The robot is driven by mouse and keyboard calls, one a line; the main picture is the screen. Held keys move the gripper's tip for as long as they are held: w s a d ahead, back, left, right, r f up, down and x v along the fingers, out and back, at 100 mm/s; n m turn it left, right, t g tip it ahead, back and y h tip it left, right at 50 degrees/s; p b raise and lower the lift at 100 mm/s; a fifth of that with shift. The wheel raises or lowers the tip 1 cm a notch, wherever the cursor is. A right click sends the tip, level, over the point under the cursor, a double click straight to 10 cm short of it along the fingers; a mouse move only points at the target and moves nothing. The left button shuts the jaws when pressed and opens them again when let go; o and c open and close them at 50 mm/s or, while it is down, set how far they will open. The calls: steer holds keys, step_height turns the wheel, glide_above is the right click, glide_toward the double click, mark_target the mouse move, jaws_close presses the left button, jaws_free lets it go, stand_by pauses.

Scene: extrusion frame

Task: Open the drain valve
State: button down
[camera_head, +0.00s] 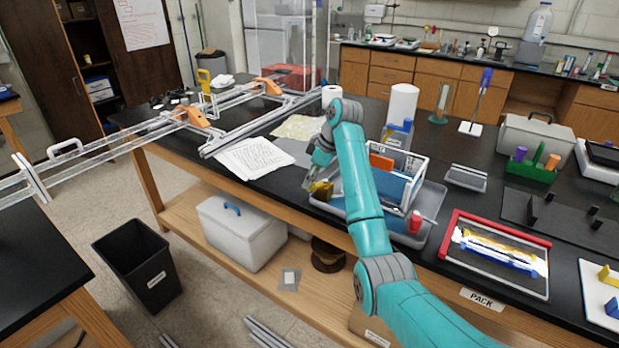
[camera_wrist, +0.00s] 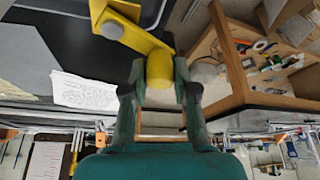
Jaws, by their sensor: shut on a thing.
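The drain valve's yellow handle (camera_wrist: 160,68) shows in the wrist view as a bent lever with a rounded end. The rounded end sits between the fingertips of my gripper (camera_wrist: 159,82), which is shut on it. In the head view the yellow handle (camera_head: 320,190) is at the left front of a grey tray (camera_head: 424,232), near the bench's front edge. My gripper (camera_head: 318,165) reaches down to it there. The valve body and its exact opening state cannot be told, being small and partly hidden.
A white rack (camera_head: 417,160) with blue and orange items stands in the tray, right of my gripper. Papers (camera_head: 252,158) lie to the left. A metal extrusion frame (camera_head: 215,140) with orange brackets is further left. A black bin (camera_head: 137,265) stands on the floor.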

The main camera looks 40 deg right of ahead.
steer(key=shift+s, duration=0.1)
stand_by(0.4)
steer(key=c, duration=0.9)
jaws_free()
